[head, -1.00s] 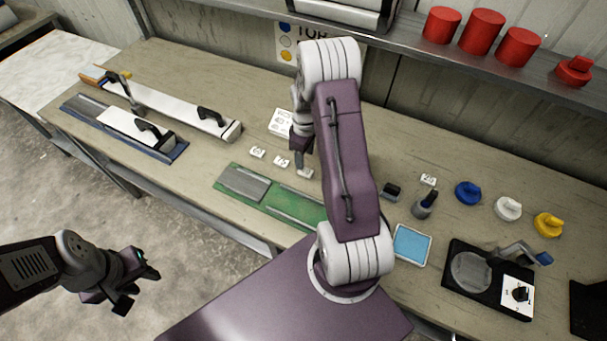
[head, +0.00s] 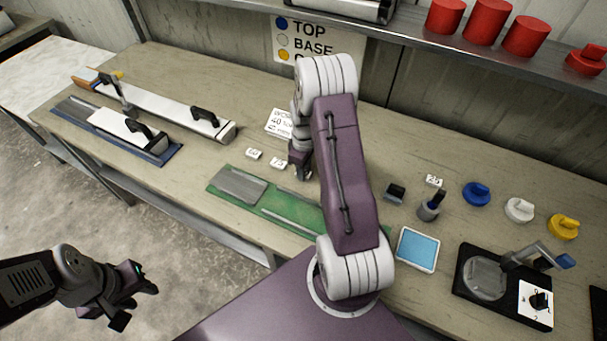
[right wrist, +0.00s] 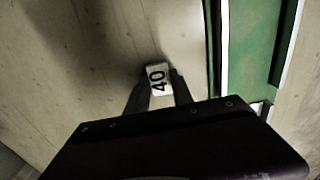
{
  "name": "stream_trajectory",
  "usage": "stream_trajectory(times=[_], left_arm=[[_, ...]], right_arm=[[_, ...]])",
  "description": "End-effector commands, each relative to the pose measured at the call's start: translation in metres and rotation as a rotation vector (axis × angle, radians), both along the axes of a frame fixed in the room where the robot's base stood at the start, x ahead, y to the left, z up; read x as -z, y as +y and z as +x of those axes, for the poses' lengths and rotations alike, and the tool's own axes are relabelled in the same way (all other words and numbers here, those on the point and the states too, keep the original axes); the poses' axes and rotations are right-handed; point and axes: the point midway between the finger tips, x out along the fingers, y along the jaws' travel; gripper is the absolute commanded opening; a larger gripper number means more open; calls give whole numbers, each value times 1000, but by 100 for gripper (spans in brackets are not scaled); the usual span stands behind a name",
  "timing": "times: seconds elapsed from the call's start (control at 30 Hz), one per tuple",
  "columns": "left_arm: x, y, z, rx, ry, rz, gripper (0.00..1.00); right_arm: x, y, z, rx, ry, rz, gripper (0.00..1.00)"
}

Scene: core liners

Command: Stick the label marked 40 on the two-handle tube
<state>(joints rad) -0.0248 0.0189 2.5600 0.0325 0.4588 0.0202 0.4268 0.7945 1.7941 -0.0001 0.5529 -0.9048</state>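The label marked 40 (right wrist: 157,79) is between the fingertips of my right gripper (right wrist: 161,88) in the right wrist view, with a finger against each side. In the head view my right gripper (head: 301,172) is low at the table behind the green tray and hides this label. The long white tube (head: 165,103) lies at the back left of the table. It has a black handle near its right end and what looks like another dark handle towards its left. My left gripper (head: 125,295) is open and empty, out over the floor.
Two other labels (head: 254,154) (head: 278,163) lie left of my right gripper. A green tray (head: 285,207) lies in front. A shorter white tube with one handle (head: 120,125) rests on a blue tray. A blue pad (head: 417,250) and coloured caps (head: 476,194) are at right.

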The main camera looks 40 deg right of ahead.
Motion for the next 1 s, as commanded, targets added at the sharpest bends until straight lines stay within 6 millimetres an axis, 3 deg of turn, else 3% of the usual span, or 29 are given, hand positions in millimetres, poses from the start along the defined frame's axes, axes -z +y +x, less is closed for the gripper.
stream_trajectory(times=[0.7, 1.0], left_arm=[[-55, 0, 0, 0, 0, 0, 36], [-53, 0, 0, 0, 0, 0, 36]], right_arm=[[-61, 0, 0, 0, 0, 0, 0], [-60, 1, 0, 1, 0, 0, 0]])
